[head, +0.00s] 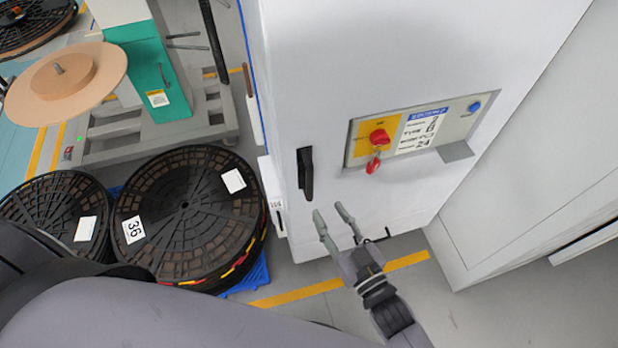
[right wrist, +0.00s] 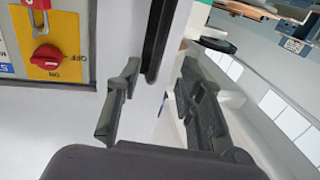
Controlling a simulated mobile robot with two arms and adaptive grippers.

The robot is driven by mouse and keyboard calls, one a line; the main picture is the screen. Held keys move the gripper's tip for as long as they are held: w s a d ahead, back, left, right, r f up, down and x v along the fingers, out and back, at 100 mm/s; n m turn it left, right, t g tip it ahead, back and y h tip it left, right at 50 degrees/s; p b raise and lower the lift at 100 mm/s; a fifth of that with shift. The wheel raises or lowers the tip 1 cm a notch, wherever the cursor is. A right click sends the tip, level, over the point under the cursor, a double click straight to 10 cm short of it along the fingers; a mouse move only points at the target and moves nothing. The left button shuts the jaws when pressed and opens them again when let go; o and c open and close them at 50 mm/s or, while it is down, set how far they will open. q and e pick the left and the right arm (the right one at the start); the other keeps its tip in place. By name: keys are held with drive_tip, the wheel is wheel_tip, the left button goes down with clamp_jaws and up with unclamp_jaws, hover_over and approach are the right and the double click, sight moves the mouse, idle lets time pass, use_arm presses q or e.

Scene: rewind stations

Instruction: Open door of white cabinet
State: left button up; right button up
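The white cabinet (head: 330,60) stands upright in front of me, and its door looks shut. Its black vertical handle (head: 305,174) is on the left side of the front face; it also shows in the right wrist view (right wrist: 160,40). My right gripper (head: 331,212) is just below and right of the handle in the head view. Its fingers are apart with nothing between the tips. In the right wrist view, the handle's end lies between the two fingers (right wrist: 158,105); I cannot tell whether they touch it. My left gripper is out of view.
A control panel (head: 440,125) with a red switch (head: 379,137) is on the cabinet front. Stacked black reels (head: 185,215) stand close at left on a blue pallet (head: 250,283). Another pale cabinet (head: 540,170) stands at right. Floor (head: 520,315) is clear at lower right.

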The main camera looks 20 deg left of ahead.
sight(312, 185)
drive_tip(key=x, duration=1)
drive_tip(key=shift+w+a+p, duration=0.1)
drive_tip(key=shift+p, duration=0.3)
clamp_jaws()
